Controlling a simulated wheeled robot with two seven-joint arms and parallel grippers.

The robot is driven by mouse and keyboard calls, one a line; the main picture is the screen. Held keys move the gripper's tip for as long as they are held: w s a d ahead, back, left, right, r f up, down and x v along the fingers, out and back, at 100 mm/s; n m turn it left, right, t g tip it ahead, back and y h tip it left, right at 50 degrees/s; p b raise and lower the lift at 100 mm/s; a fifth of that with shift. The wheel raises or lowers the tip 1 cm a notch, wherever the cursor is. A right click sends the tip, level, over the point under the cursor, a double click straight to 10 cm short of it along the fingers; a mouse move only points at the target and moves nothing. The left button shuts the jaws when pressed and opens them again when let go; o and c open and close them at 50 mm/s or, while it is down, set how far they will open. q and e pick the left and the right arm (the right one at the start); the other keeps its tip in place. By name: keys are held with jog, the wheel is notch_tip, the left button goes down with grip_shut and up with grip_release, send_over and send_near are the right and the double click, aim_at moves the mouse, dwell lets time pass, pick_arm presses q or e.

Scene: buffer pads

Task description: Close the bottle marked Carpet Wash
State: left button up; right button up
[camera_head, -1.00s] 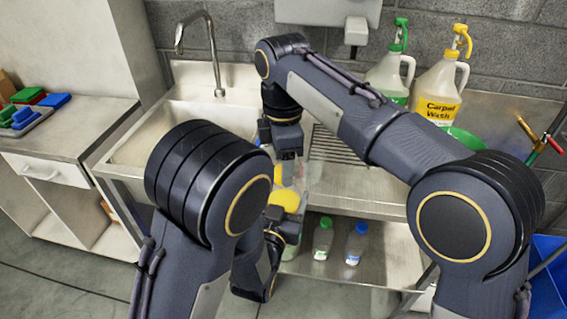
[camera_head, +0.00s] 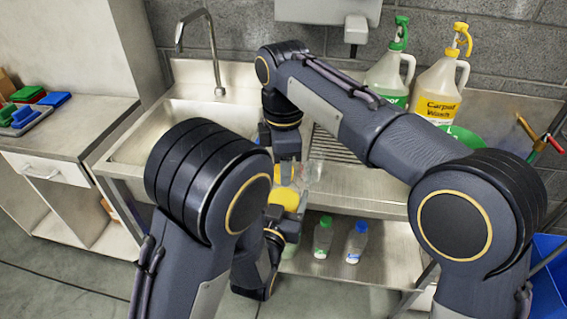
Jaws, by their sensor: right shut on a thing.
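A large jug marked Carpet Wash (camera_head: 437,103) with a yellow spout top stands upright at the back right of the counter. My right gripper (camera_head: 287,172) points down in front of the sink and is shut on a small yellow thing (camera_head: 278,176), mostly hidden and perhaps a cap. Just below it is a larger round yellow thing (camera_head: 285,199), apart from the gripper; I cannot tell what it is. My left gripper (camera_head: 280,228) is beside this lower thing, largely hidden behind my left arm, so its jaws cannot be made out.
A green-topped jug (camera_head: 389,77) stands left of the Carpet Wash jug, with a green bowl (camera_head: 466,138) in front. A green-capped bottle (camera_head: 322,237) and a blue-capped bottle (camera_head: 357,242) stand on the lower shelf. The sink (camera_head: 150,140) is left.

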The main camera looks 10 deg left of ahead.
jog(key=m, duration=0.9)
jog(key=shift+m, duration=0.4)
jog(key=m, duration=0.7)
jog(key=shift+m, duration=0.3)
jog(key=o, duration=1.1)
jog(key=shift+o, duration=0.2)
notch_tip(320, 180, up, 7)
jog(key=shift+r, duration=0.2)
